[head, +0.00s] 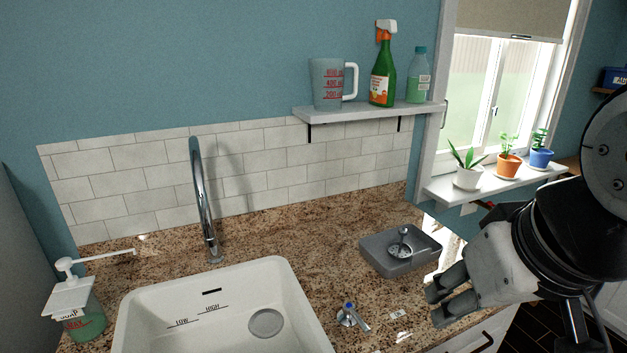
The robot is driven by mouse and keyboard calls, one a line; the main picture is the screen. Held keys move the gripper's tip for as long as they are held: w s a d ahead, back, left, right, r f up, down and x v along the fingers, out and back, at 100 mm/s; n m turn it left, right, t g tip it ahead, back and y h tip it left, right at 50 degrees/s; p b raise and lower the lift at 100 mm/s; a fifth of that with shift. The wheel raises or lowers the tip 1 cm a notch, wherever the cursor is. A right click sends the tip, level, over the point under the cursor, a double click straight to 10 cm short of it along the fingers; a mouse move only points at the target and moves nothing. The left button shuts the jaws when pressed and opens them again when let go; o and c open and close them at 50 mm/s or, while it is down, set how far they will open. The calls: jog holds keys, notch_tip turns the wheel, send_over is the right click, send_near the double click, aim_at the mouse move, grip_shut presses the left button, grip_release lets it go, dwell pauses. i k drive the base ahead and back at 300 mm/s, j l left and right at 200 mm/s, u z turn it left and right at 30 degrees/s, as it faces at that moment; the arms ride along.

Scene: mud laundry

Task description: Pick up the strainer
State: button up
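The strainer (400,249) appears to be the small metal disc with an upright knob. It rests on a dark grey, block-like tray (382,263) on the granite counter, right of the sink. My gripper (432,306) is at the lower right, in front of the tray and apart from the strainer. Its two fingers point left with a gap between them, and nothing shows in the gap.
The white sink (136,314) has a round drain (265,323) and a tall faucet (203,205). A blue-topped metal fitting (350,317) stands between sink and gripper. A soap dispenser (85,322) is at left. A shelf (365,112) and potted plants (508,166) are above.

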aim_at(398, 249)
jog(key=i+l, duration=0.1)
jog(key=l, duration=0.2)
jog(key=i+l+z, duration=0.1)
jog(key=l, duration=0.25)
jog(key=i+l, duration=0.15)
jog(key=l, duration=0.15)
jog(key=i+l, duration=0.15)
jog(key=l, duration=0.2)
jog(key=z, duration=0.05)
